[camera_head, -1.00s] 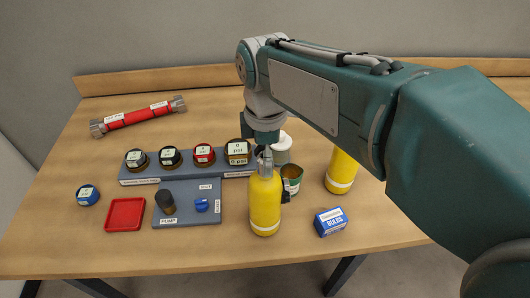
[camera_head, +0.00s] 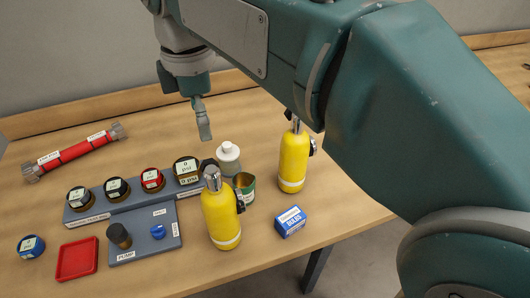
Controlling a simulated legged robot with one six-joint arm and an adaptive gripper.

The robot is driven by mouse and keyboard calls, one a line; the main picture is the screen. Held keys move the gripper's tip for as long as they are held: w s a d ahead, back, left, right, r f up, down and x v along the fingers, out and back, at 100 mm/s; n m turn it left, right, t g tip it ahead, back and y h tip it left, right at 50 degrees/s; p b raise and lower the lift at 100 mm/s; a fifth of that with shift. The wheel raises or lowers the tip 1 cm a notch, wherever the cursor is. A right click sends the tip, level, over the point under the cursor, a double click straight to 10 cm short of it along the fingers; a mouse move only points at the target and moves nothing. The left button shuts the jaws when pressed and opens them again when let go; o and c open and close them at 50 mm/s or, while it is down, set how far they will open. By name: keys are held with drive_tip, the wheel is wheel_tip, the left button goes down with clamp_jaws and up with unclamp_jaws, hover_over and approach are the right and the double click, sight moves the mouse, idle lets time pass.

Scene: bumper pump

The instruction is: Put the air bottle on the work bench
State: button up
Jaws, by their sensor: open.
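Two yellow bottles with grey metal necks and black side fittings stand upright on the wooden work bench (camera_head: 140,278). The front yellow bottle (camera_head: 219,222) is near the front edge, beside the gauge block. The other yellow bottle (camera_head: 293,163) stands further right and back, its top close to my arm in the picture. I cannot tell by label which is the air bottle. My gripper (camera_head: 204,125) is open and empty, seen edge-on. It hangs above the bench, behind and above the front bottle, apart from both bottles.
A grey gauge block (camera_head: 110,210) holds several round gauges; its pump plate (camera_head: 150,240) lies in front. A green cup (camera_head: 244,188), a white-capped grey container (camera_head: 229,160) and a blue bulbs box (camera_head: 290,221) surround the bottles. A red tray (camera_head: 77,259) and red tube (camera_head: 75,151) lie left.

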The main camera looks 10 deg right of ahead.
drive_tip(key=shift+d, duration=0.1)
drive_tip(key=s+d+f+m+t, duration=0.2)
drive_tip(key=s+d+f+m, duration=0.1)
drive_tip(key=d+m, duration=0.3)
drive_tip(key=s+d+f+m+t, duration=0.1)
drive_tip(key=s+d+f+m, duration=0.2)
drive_tip(key=d+f+m, duration=0.2)
drive_tip(key=s+d+f+m+t, duration=0.2)
drive_tip(key=d+f+m, duration=0.3)
drive_tip(key=d+m, duration=0.4)
drive_tip(key=shift+s+d+m+t, duration=0.2)
drive_tip(key=shift+s+m+t, duration=0.1)
drive_tip(key=shift+s, duration=0.5)
drive_tip(key=shift+d+f, duration=0.1)
